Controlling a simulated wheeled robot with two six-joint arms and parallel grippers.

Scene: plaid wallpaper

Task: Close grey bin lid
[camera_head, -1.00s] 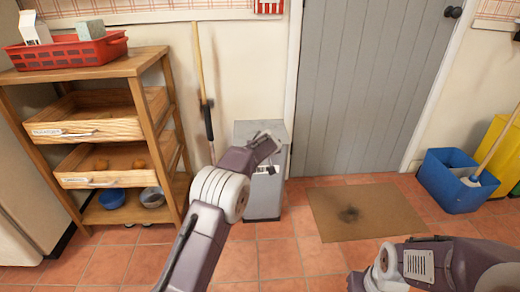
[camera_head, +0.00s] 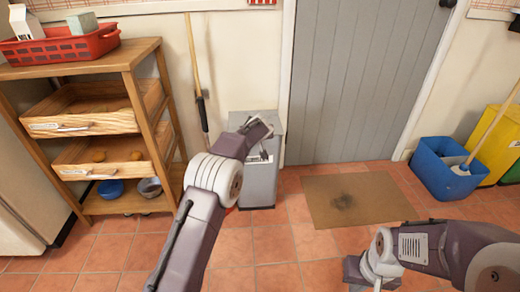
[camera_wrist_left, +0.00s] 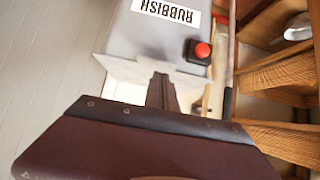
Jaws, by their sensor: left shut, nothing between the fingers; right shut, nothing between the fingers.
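The grey bin (camera_head: 263,186) stands on the floor against the wall, left of the grey door. My left arm crosses in front of it and hides part of its top. I cannot tell how far the lid is open. In the left wrist view the bin's grey panel (camera_wrist_left: 150,40) shows a RUBBISH label, upside down, and a red button on a black box (camera_wrist_left: 200,50). My left gripper (camera_wrist_left: 160,88) is shut and empty, close to the bin panel; contact is unclear. My right gripper (camera_head: 372,275) is shut and empty above the floor at the lower right, away from the bin.
A wooden shelf unit (camera_head: 147,55) with drawers and a red basket (camera_head: 62,47) stands left of the bin. A wooden-handled broom (camera_head: 194,60) leans between them. A brown mat (camera_head: 350,198) lies before the door. A blue bucket (camera_head: 440,175) and yellow bin (camera_head: 497,150) stand right.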

